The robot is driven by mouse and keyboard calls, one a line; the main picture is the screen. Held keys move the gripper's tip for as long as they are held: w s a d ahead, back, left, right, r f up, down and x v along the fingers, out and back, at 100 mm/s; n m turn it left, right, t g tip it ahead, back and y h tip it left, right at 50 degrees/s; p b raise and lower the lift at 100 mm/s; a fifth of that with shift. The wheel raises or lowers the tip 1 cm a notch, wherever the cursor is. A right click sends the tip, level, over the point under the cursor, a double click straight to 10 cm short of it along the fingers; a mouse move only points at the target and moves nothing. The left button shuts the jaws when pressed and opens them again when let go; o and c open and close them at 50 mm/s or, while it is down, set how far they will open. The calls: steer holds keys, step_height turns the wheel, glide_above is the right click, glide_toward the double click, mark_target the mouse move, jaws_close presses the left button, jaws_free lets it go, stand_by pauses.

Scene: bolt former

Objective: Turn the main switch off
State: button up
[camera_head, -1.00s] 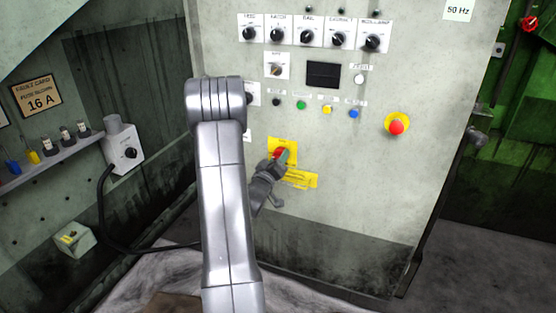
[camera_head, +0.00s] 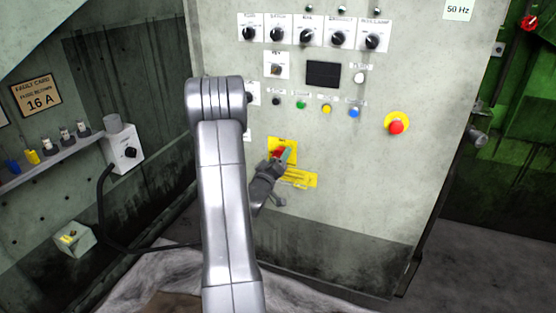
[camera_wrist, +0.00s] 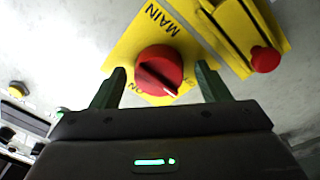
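The main switch is a round red knob (camera_wrist: 160,70) on a yellow plate (camera_wrist: 126,52) marked MAIN in the wrist view. A white mark on the knob's rim sits between the ON lettering and a second, partly hidden label. My gripper (camera_wrist: 160,67) is open, its two green fingers on either side of the knob, with visible gaps to it. In the head view my gripper (camera_head: 282,156) is at the cabinet front and covers most of the switch; part of its yellow plate (camera_head: 283,143) shows.
The grey cabinet (camera_head: 370,200) carries rows of knobs, coloured buttons and a red emergency stop (camera_head: 397,127). A small switch box (camera_head: 123,153) hangs at left.

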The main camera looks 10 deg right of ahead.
steer(key=p+v, duration=0.1)
steer(key=v, duration=1.2)
steer(key=shift+s+a, duration=0.2)
steer(key=shift+s, duration=0.15)
steer(key=shift+w, duration=0.1)
steer(key=b+x, duration=0.1)
steer(key=x, duration=1.2)
steer(key=shift+w+d, duration=0.2)
steer(key=shift+w, duration=0.1)
